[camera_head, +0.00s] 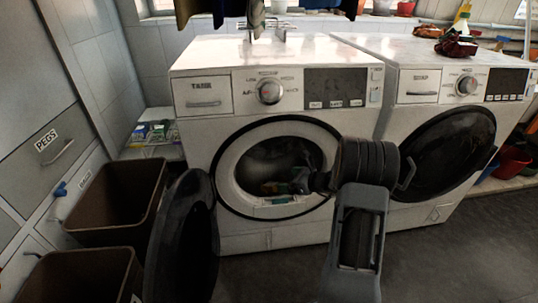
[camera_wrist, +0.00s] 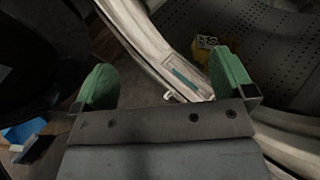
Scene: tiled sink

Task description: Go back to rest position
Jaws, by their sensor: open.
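My gripper (camera_wrist: 165,85) is open, with its two green fingertips apart and nothing seen between them but the pale door rim of the machine. In the head view my gripper (camera_head: 296,181) is at the round opening of the left washing machine (camera_head: 225,152), with my arm reaching in from the lower right. The drum (camera_wrist: 285,60) is dark and perforated, at the right of the wrist view. A small yellow item (camera_wrist: 205,44) lies by the rim, just beyond the right fingertip. In the head view the low drum contents are small and unclear.
The left machine's dark round door (camera_head: 182,240) hangs open at the left. Two brown bins (camera_head: 112,205) stand at the left. Red cloth (camera_head: 455,45) lies on the right machine. Floor is clear at lower right.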

